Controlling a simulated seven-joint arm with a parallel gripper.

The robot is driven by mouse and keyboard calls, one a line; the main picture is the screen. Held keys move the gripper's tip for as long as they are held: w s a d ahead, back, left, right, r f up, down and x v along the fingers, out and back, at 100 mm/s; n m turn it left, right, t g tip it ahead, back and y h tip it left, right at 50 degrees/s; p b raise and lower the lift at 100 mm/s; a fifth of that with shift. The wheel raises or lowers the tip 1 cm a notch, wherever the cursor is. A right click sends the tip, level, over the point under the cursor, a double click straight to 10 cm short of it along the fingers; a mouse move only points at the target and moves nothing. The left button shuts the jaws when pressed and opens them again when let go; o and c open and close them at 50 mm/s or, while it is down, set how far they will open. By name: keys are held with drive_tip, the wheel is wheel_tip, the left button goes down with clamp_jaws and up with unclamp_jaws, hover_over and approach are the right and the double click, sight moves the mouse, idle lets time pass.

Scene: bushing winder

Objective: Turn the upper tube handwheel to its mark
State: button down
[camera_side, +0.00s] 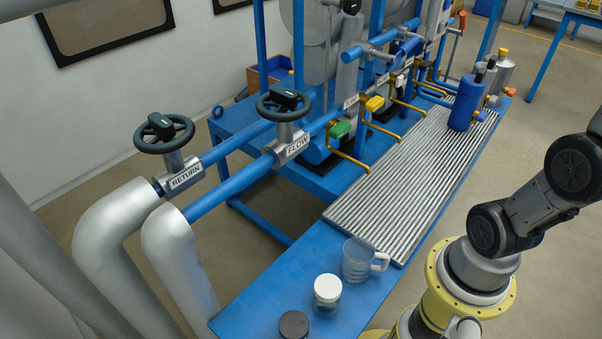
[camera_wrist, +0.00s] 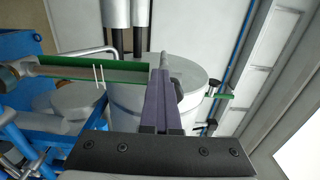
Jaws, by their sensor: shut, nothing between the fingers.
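Two dark handwheels sit on grey valve bodies on two blue tubes in the side view. The handwheel (camera_side: 164,132) at the left is above a label reading RETURN (camera_side: 186,175). The other handwheel (camera_side: 283,102) is above a label reading FLOW (camera_side: 298,146). Each has a black block at its hub; I cannot make out a mark on either, nor tell for sure which tube is the upper one. My gripper (camera_wrist: 161,72) shows in the wrist view, fingers together and empty, with no handwheel in that view. It is out of the side view.
A blue bench (camera_side: 262,289) holds a ribbed grey tray (camera_side: 400,170), a clear jug (camera_side: 358,261), a white-lidded jar (camera_side: 327,294) and a dark-lidded jar (camera_side: 293,325). A blue bottle (camera_side: 465,105) stands toward the far end. The wrist view shows a large pale tank (camera_wrist: 195,85) behind the fingers.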

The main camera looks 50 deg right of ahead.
drive_tip(key=shift+d+r, duration=0.1)
drive_tip(key=shift+r, duration=1.05)
drive_tip(key=shift+d+r, duration=0.1)
drive_tip(key=shift+r, duration=0.05)
idle(0.4)
drive_tip(key=s, duration=0.6)
drive_tip(key=shift+a+r, duration=0.2)
drive_tip(key=shift+a, duration=0.25)
